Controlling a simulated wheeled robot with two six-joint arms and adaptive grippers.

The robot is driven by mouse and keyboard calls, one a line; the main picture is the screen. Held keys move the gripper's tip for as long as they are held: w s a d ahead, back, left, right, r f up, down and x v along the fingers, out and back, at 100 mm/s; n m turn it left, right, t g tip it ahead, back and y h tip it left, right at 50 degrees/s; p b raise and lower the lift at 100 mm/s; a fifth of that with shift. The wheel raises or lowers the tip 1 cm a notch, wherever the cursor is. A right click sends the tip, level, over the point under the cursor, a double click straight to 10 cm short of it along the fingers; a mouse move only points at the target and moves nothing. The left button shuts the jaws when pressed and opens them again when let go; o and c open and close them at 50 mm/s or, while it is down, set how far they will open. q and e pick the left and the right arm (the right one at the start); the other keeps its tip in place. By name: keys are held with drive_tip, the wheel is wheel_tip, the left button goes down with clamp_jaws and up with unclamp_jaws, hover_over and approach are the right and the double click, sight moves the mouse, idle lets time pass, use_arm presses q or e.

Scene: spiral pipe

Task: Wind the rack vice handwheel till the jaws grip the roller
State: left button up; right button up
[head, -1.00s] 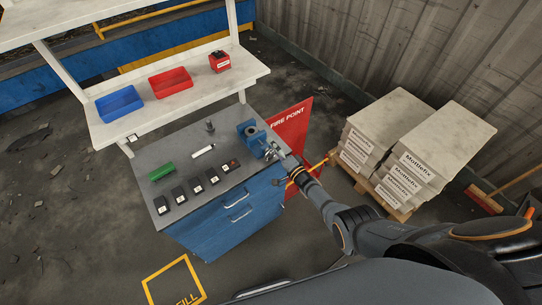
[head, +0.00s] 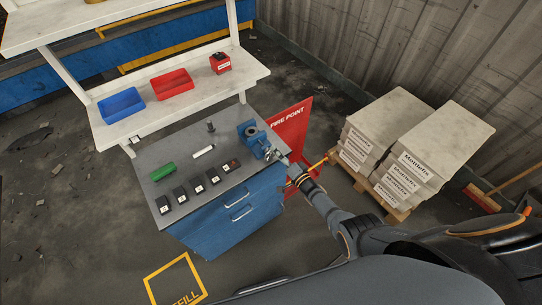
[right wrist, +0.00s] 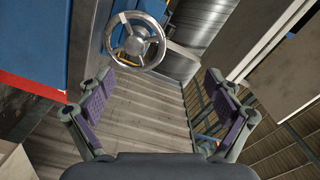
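The blue vice (head: 250,132) stands at the right back corner of the grey bench top in the head view. Its metal handwheel (right wrist: 135,41) shows at the top of the right wrist view, a spoked ring with a round hub. My right gripper (right wrist: 160,92) is open and empty, its two purple-padded fingers spread wide. The wheel lies beyond the fingertips, apart from them and left of centre. In the head view my right gripper (head: 278,157) is close beside the vice. I cannot make out the jaw gap or a roller in it. My left gripper is out of view.
A white cylinder (head: 204,151), a green block (head: 163,172), a dark upright piece (head: 211,127) and several black boxes sit on the bench. A shelf with blue (head: 120,104) and red (head: 171,83) bins stands behind. Stacked bags (head: 365,137) are at the right.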

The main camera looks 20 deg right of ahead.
sight(266, 157)
drive_tip(key=a+n, duration=0.1)
drive_tip(key=n, duration=0.2)
drive_tip(key=f+n+b, duration=0.1)
drive_tip(key=n, duration=0.2)
drive_tip(key=s+a+n+b, duration=0.1)
drive_tip(key=n, duration=0.2)
drive_tip(key=shift+a+f, duration=0.3)
drive_tip(key=shift+f, duration=0.05)
drive_tip(key=n, duration=0.1)
drive_tip(key=n+b, duration=0.1)
drive_tip(key=a+n, duration=0.1)
drive_tip(key=shift+s+f+n+b, duration=0.25)
drive_tip(key=shift+f+n+b, duration=0.1)
drive_tip(key=shift+n+b, duration=0.05)
drive_tip(key=n, duration=0.1)
drive_tip(key=n+b, duration=0.1)
drive_tip(key=a+n, duration=0.1)
drive_tip(key=shift+s+f+n, duration=0.15)
drive_tip(key=shift+f+n, duration=0.1)
drive_tip(key=shift+n, duration=0.05)
drive_tip(key=shift+a+n+b, duration=0.2)
drive_tip(key=shift+n+b, duration=0.15)
drive_tip(key=shift+n, duration=0.25)
drive_tip(key=shift+r+n, duration=0.15)
drive_tip(key=shift+n, duration=0.15)
